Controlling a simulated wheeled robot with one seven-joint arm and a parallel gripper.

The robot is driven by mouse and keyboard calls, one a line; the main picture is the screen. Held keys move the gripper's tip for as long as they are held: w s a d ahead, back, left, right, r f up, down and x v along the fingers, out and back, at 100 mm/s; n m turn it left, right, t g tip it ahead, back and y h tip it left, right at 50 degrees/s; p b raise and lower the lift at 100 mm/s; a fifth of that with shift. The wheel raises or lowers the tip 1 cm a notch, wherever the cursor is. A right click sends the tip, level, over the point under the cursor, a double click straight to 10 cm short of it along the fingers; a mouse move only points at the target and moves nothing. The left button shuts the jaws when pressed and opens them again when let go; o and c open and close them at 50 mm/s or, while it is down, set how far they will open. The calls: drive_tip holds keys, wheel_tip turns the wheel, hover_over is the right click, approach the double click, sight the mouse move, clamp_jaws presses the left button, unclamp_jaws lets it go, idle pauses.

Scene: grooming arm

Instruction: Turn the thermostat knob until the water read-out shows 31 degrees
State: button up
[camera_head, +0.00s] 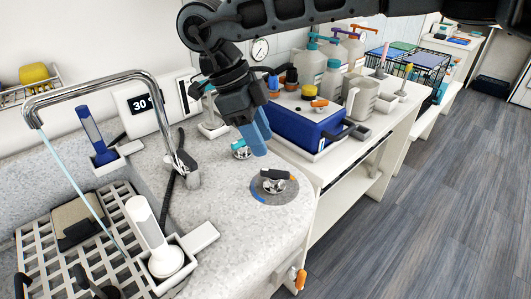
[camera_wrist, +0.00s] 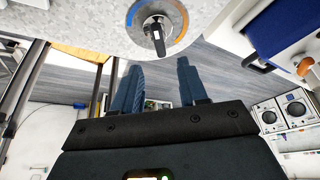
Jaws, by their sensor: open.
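The thermostat knob (camera_head: 274,182) is a chrome knob with a dark pointer, set on a round grey plate with blue and orange marks on the pale speckled counter. In the wrist view the knob (camera_wrist: 157,32) is at the top, beyond the fingertips. My gripper (camera_head: 259,143), with blue fingers, is above and behind the knob, apart from it. In the wrist view its fingers (camera_wrist: 160,65) are spread with nothing between them. The read-out (camera_head: 142,102) on the white panel shows 30.
A teal-handled tap control (camera_head: 241,149) sits close behind the knob, below my gripper. A chrome spout (camera_head: 100,80) pours a thin stream over the grated tub (camera_head: 85,250). A blue case (camera_head: 300,132) is on the right.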

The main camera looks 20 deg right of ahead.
sight(277, 171)
drive_tip(key=shift+p+x, duration=0.7)
drive_tip(key=shift+x, duration=3.1)
clamp_jaws()
